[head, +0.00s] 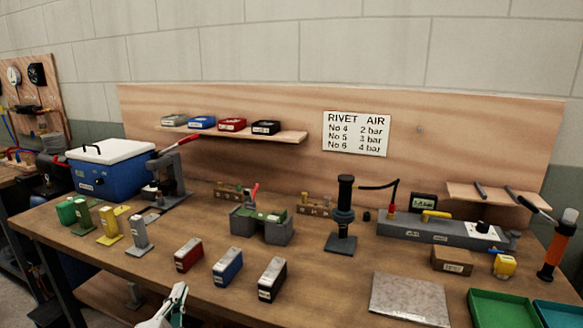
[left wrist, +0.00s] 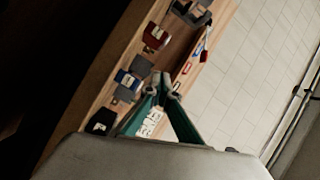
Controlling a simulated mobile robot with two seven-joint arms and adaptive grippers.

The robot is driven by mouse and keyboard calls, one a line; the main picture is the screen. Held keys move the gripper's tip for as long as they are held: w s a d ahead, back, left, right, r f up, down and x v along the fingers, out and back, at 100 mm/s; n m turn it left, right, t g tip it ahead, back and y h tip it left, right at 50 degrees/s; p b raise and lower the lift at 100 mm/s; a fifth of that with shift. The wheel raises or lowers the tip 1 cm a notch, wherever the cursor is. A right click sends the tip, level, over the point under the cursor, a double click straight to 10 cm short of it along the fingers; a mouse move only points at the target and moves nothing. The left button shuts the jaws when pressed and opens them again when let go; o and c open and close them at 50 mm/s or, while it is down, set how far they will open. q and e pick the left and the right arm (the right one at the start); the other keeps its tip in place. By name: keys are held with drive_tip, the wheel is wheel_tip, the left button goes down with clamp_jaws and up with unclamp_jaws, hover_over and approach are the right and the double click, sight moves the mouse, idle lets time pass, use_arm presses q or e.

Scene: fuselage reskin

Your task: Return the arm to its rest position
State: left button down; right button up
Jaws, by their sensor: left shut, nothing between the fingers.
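My left gripper (head: 176,294) shows at the bottom edge of the head view, low in front of the bench (head: 140,268). Its fingers are together with nothing between them. In the left wrist view the fingertips (left wrist: 161,80) meet in a point, and the bench lies tilted beyond them. The gripper is apart from the red block (head: 189,255), the blue block (head: 227,266) and the black block (head: 272,279) on the bench's front part. Most of the left arm is hidden below the frame. My right gripper is in neither view.
A blue cooler box (head: 108,172) and a lever press (head: 170,180) stand at the back left. A black upright tool (head: 343,215) stands mid-bench. A grey plate (head: 410,299) and a green tray (head: 500,309) lie front right. A shelf (head: 285,136) hangs on the back panel.

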use_arm(q)
drive_tip(key=s+a+f+n+g+y, duration=0.1)
drive_tip(key=s+a+f+n+g, duration=0.35)
drive_tip(key=s+f, duration=0.6)
drive_tip(key=s+a+f+n+g+y, duration=0.15)
drive_tip(key=s+a+f+g, duration=0.55)
drive_tip(key=s, duration=0.7)
drive_tip(key=w+d+f+n+t+h, duration=0.1)
drive_tip(key=d+f+t+h, duration=0.3)
drive_tip(key=d+f, duration=1)
drive_tip(key=d+n+h, duration=0.1)
drive_tip(key=d+h, duration=0.1)
drive_tip(key=h, duration=0.1)
drive_tip(key=shift+w+f, duration=0.15)
